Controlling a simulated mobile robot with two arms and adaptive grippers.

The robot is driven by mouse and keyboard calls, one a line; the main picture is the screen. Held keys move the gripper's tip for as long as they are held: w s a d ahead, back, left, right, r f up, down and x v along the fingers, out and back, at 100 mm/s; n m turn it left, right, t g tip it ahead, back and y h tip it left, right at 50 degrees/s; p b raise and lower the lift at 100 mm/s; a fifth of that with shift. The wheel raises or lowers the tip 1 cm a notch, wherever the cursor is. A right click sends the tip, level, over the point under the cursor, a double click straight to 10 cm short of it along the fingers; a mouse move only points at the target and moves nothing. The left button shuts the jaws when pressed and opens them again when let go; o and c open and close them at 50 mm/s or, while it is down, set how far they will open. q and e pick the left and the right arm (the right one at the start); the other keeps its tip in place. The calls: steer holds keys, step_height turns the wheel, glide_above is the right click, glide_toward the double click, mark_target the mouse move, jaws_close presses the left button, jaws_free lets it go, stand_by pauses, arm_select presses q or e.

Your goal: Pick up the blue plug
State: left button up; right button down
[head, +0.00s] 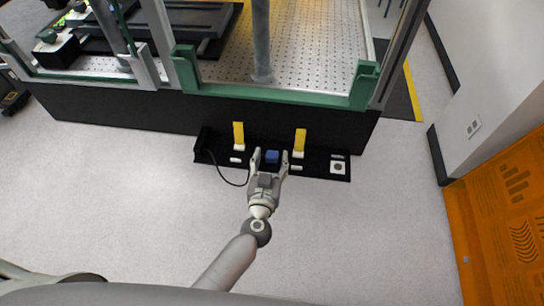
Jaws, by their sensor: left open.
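The blue plug (272,156) is a small blue block at the black shelf (222,158) on the front of the optical bench. My left gripper (270,158) is open, with one finger on each side of the blue plug as seen from above. Whether the fingers touch it, or are level with it, I cannot tell. My right gripper is not in view.
Two yellow upright pieces (239,135) (300,141) stand on the shelf, left and right of the plug. A black cable (228,180) hangs in a loop at the left. The floor in front is clear.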

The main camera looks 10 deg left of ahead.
arm_select(q)
steer(key=shift+w, duration=0.3)
steer(key=shift+c, duration=0.5)
steer(key=c, duration=1)
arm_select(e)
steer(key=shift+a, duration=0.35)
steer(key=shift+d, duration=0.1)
